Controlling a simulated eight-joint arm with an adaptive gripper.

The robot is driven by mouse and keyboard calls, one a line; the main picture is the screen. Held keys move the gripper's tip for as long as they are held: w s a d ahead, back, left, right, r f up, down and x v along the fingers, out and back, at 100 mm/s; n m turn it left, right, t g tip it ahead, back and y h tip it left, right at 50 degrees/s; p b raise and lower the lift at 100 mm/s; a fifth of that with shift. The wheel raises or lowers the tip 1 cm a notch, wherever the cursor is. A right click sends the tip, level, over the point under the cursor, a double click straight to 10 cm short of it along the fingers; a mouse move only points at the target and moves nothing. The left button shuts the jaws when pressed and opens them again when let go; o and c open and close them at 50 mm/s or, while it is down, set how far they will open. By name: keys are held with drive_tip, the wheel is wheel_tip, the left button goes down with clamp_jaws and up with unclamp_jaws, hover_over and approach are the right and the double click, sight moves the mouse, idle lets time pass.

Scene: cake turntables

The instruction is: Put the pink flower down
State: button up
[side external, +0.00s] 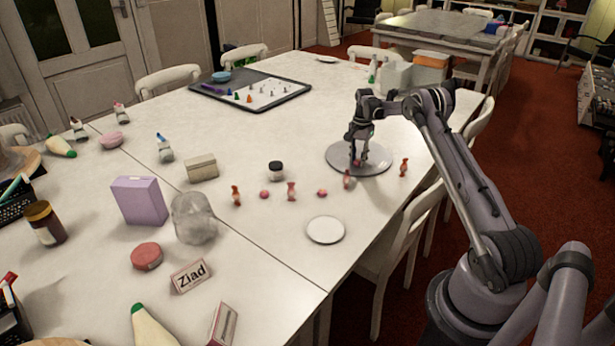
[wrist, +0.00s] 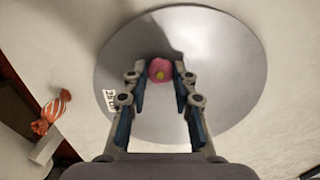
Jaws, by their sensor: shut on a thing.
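Pink pieces (side external: 322,193) lie in the same row. A white plate (side external: 325,230) is nearer the table's front edge. A dark-lidded jar (side external: 276,171) stands left of the turntable.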

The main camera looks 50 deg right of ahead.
sight(358, 160)
drive_tip(key=shift+f, duration=0.1)
drive_tip(key=o, duration=0.7)
drive_tip(key=shift+o, duration=0.2)
wheel_tip(358, 160, up, 12)
drive_tip(key=w+a+r+n+t, duration=0.2)
drive_tip(key=a+r+n, duration=0.3)
drive_tip(key=a+r, duration=0.65)
drive_tip(key=s+a+r+n+t+h, duration=0.1)
drive_tip(key=s+a+r+n, duration=0.1)
drive_tip(key=a, duration=0.5)
drive_tip(key=s+a+r+n, duration=0.1)
drive_tip(key=s+a+n, duration=0.1)
drive_tip(key=a, duration=0.4)
drive_tip(key=s+a+f+n+t, duration=0.2)
drive_tip(key=s+a+n, duration=0.2)
drive_tip(key=s+a, duration=0.4)
drive_tip(key=s+a+f+n+t+y, duration=0.1)
drive_tip(key=s+a+f+n+t, duration=0.1)
drive_tip(key=s+a+n, duration=0.3)
drive_tip(key=s+a+f, duration=0.1)
drive_tip(key=s+a, duration=0.2)
drive_tip(key=a, duration=0.2)
drive_tip(key=shift+s+a, duration=0.3)
drive_tip(key=shift+s, duration=0.1)
